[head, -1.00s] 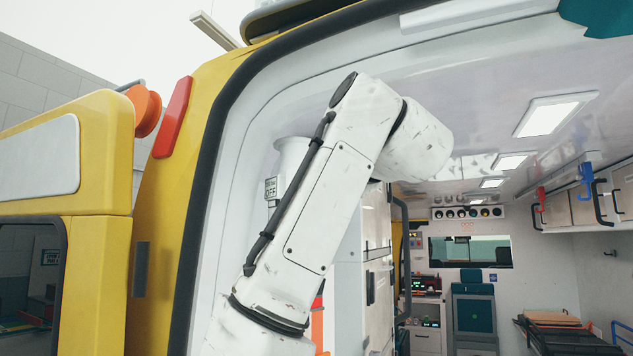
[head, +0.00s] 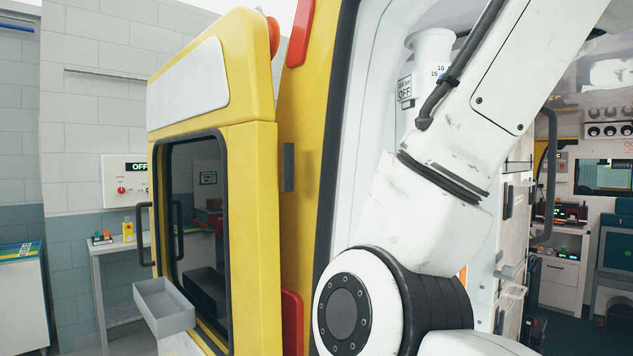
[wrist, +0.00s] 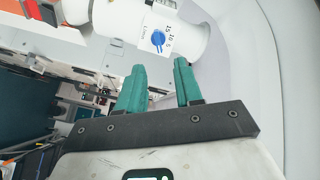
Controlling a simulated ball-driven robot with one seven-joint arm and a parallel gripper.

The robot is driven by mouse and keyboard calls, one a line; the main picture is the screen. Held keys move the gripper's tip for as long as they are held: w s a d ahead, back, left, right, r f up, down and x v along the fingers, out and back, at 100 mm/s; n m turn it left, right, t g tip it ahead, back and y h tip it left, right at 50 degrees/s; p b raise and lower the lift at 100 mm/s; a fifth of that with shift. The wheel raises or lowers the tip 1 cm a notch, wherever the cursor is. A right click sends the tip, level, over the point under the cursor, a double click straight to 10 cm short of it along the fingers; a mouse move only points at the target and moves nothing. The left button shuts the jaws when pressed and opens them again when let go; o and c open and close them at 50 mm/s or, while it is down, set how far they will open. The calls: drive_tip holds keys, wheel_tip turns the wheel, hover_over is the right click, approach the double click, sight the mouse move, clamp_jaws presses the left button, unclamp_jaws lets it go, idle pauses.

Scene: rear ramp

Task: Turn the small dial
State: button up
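A small blue dial (wrist: 158,38) sits on a white cylindrical fitting, with the numbers 15, 10 and 5 beside it in the wrist view. My gripper (wrist: 160,67) has two teal fingers, apart with nothing between them. The fingertips point toward the fitting, and the dial shows just beyond the gap; I see no contact. My gripper is out of the head view.
The yellow rear door (head: 255,190) stands open at left, with a grey tray (head: 165,308) by it. A wall panel (head: 124,182) reading OFF has a red knob. White cabinets (head: 517,215) stand inside the vehicle at right.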

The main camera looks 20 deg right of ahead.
drive_tip(key=w+a+f+n+g+y, duration=0.1)
drive_tip(key=w+a+f+n+g, duration=0.3)
drive_tip(key=f, duration=0.8)
drive_tip(key=w+d+f+n+y, duration=0.1)
drive_tip(key=w+f, duration=0.6)
drive_tip(key=f, duration=0.4)
wheel_tip(320, 180, down, 24)
drive_tip(key=s+a+n+g, duration=0.1)
drive_tip(key=a+n+g, duration=0.1)
drive_tip(key=n+g, duration=0.15)
drive_tip(key=s+a+f+n+g+y, duration=0.1)
drive_tip(key=s+a+f+n+g, duration=0.1)
drive_tip(key=s+f, duration=0.65)
drive_tip(key=s+a+f+n+g+y, duration=0.15)
drive_tip(key=s+f, duration=0.25)
drive_tip(key=f, duration=0.9)
drive_tip(key=s+a+f+n+g, duration=0.2)
drive_tip(key=s+f, duration=0.5)
drive_tip(key=s, duration=0.4)
drive_tip(key=s+a+f+n+g+y, duration=0.1)
drive_tip(key=s+a+f+g, duration=0.1)
drive_tip(key=s+f, duration=0.6)
drive_tip(key=s+g, duration=0.1)
drive_tip(key=s, duration=0.2)
drive_tip(key=shift+a+n, duration=0.3)
drive_tip(key=shift+n, duration=0.1)
drive_tip(key=shift+w+y, duration=0.1)
drive_tip(key=shift+y, duration=0.15)
